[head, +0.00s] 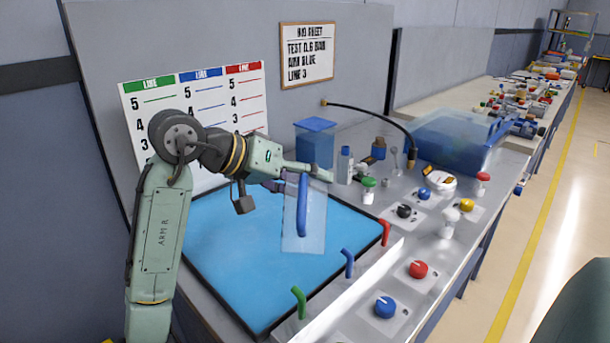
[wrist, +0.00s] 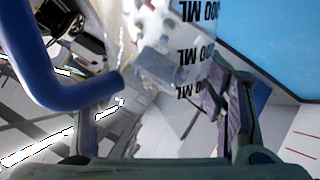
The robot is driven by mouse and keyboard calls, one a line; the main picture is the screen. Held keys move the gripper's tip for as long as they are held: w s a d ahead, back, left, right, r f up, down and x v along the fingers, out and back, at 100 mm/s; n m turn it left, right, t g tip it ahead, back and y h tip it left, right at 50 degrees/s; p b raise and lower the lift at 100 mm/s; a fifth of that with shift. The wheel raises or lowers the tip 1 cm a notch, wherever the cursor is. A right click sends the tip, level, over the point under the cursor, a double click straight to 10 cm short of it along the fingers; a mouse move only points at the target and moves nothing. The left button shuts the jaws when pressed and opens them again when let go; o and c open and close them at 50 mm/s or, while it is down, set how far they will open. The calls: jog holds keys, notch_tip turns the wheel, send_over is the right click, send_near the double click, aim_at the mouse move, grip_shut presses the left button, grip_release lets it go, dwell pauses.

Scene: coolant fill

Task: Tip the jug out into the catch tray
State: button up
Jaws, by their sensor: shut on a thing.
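The jug (head: 312,225) is clear, with a blue handle (head: 302,205) on its side. My gripper (head: 308,174) is shut on it near its top. The jug hangs roughly upright over a wide, shallow tray (head: 225,250) with a bright blue floor and dark rim, apparently the catch tray. In the wrist view the clear jug wall (wrist: 180,60) shows between the fingers, with black ML markings upside down, and the handle curves in at the left. I cannot tell how much liquid the jug holds.
Green (head: 299,302), blue (head: 348,262) and red (head: 385,232) spouts line the tray's near right edge. A blue clear-walled box (head: 315,145), bottles and coloured knobs (head: 418,269) crowd the bench to the right. A line chart (head: 195,100) stands behind my arm.

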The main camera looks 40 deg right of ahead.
jog(key=shift+s+a+f+m+t+h, duration=0.1)
jog(key=shift+s+a+m+t+h, duration=0.35)
jog(key=shift+m+h, duration=0.4)
jog(key=shift+s+a+f+m+t+h+b, duration=0.15)
jog(key=shift+f+m+t+h+b, duration=0.2)
jog(key=shift+h+b, duration=0.45)
jog(key=h+b, duration=0.1)
jog(key=b, duration=0.1)
jog(key=m+b, duration=0.1)
jog(key=b, duration=0.2)
jog(key=shift+s+a+m+t+h+b, duration=0.2)
jog(key=shift+a+m+t+h+b, duration=0.05)
jog(key=shift+m+t+h+b, duration=0.1)
jog(key=shift+s+a+r+m+h+b, duration=0.1)
jog(key=shift+r+m+h+b, duration=0.2)
jog(key=shift+b, duration=0.3)
